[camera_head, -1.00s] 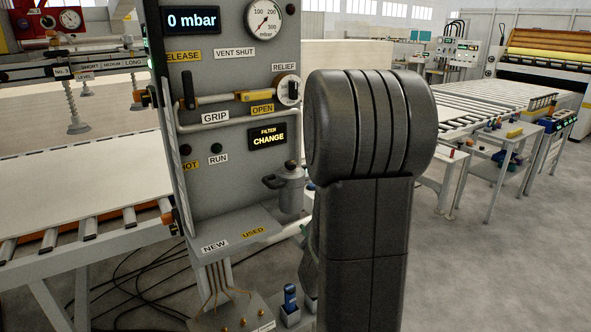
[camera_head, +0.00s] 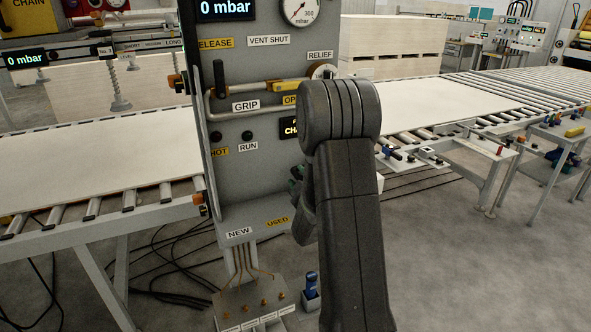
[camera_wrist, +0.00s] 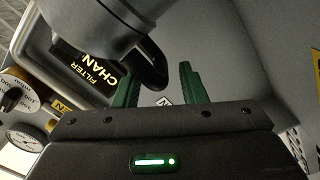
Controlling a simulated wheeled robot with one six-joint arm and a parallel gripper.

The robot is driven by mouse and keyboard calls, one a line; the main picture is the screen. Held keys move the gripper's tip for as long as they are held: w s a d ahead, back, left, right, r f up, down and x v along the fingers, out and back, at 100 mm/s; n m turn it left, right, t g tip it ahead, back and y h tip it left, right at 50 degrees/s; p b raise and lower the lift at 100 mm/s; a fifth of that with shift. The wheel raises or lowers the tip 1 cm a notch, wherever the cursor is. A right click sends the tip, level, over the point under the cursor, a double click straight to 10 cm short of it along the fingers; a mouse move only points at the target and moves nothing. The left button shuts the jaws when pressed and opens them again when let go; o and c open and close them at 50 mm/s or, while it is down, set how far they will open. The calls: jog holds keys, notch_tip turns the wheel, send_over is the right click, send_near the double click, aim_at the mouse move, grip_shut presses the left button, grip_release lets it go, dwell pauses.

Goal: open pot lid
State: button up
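The grey filter pot (camera_wrist: 85,35) fills the upper left of the wrist view. Its dark curved handle (camera_wrist: 152,68) sticks out toward my gripper (camera_wrist: 159,80). My gripper is open, with its two green fingers apart. The handle's end shows between the fingertips, with no grip on it visible. Whether a finger touches it I cannot tell. In the head view my arm hides the pot and its lid. A little of my gripper's green (camera_head: 296,180) shows left of my arm.
The grey panel (camera_head: 255,68) stands close behind the pot, with the FILTER CHANGE display (camera_wrist: 88,65) next to it. A shelf labelled NEW and USED (camera_head: 258,229) juts out below. Roller conveyors with boards (camera_head: 100,155) lie left and right. Cables lie on the floor.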

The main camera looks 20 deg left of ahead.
jog(key=shift+x, duration=1.35)
jog(key=shift+d+f, duration=0.1)
grip_shut()
jog(key=shift+r+m, duration=0.25)
jog(key=shift+m, duration=0.05)
